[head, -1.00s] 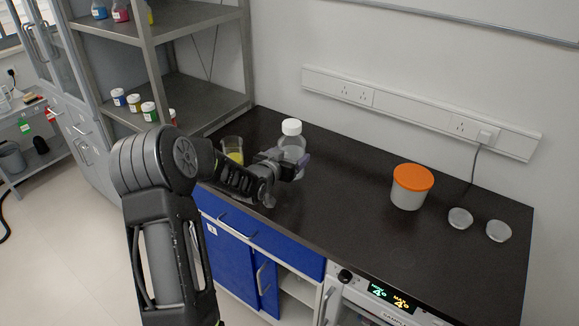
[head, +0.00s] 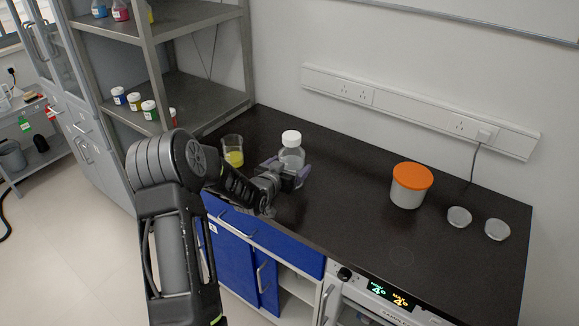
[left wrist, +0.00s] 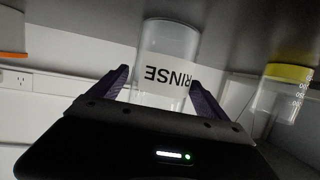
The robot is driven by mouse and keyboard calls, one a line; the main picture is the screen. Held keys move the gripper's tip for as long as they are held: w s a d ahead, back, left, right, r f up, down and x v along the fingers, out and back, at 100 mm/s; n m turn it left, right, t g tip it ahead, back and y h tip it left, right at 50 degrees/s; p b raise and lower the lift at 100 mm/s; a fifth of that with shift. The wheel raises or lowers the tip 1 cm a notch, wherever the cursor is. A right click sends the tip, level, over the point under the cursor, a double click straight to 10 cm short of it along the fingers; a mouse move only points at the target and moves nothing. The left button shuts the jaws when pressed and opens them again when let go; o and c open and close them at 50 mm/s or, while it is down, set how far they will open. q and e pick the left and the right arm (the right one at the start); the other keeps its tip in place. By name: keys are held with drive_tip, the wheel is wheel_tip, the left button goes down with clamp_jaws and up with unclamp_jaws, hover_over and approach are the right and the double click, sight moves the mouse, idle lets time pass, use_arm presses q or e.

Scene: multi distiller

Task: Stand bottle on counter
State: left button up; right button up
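The clear bottle with a white cap (head: 291,156) stands upright on the black counter (head: 345,205), near its left end. My left gripper (head: 287,171) is low beside it, with its purple fingers spread on either side of the bottle. In the left wrist view the bottle (left wrist: 168,48) appears upside down with the label "RINSE", between the open fingers (left wrist: 161,77). A gap shows between one finger and the bottle; the other finger overlaps its edge, so contact there is unclear. The lower bottle is partly hidden by the gripper. My right gripper is not in view.
A beaker of yellow liquid (head: 233,155) stands close left of the bottle. A white tub with an orange lid (head: 409,187) and two small dishes (head: 459,217) are to the right. A metal shelf (head: 195,100) rises at the left. The counter's middle is clear.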

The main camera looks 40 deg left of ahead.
use_arm(q)
drive_tip(key=shift+o, duration=1)
drive_tip(key=shift+r, duration=0.2)
drive_tip(key=b+v, duration=0.2)
drive_tip(key=v, duration=1)
drive_tip(key=shift+f, duration=0.15)
